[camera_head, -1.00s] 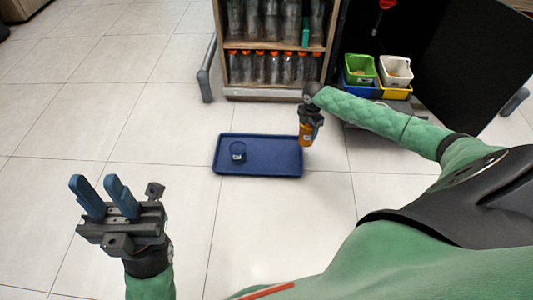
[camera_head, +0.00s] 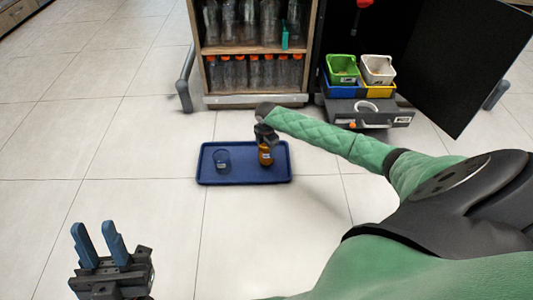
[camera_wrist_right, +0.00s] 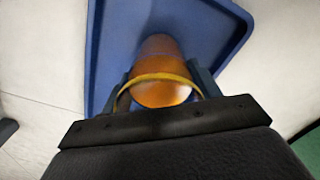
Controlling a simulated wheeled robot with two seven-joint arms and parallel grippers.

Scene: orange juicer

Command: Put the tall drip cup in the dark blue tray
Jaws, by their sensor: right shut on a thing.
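The dark blue tray (camera_head: 240,180) lies flat on the tiled floor. My right gripper (camera_head: 265,143) is over the right part of the tray and is shut on the orange-brown tall drip cup (camera_head: 265,158), which has a pale label. The cup looks upright. In the right wrist view the cup (camera_wrist_right: 160,85) sits between the two fingers above the blue tray (camera_wrist_right: 110,45). I cannot tell whether its base touches the tray. A short blue cup (camera_head: 221,159) with a label stands in the tray's left part. My left gripper (camera_head: 98,243) is open and empty at the lower left.
A shelf cabinet (camera_head: 250,50) with several orange-capped bottles stands behind the tray. Green (camera_head: 342,68) and white (camera_head: 378,70) bins sit at its right above a grey drawer (camera_head: 368,113). The floor around the tray is clear.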

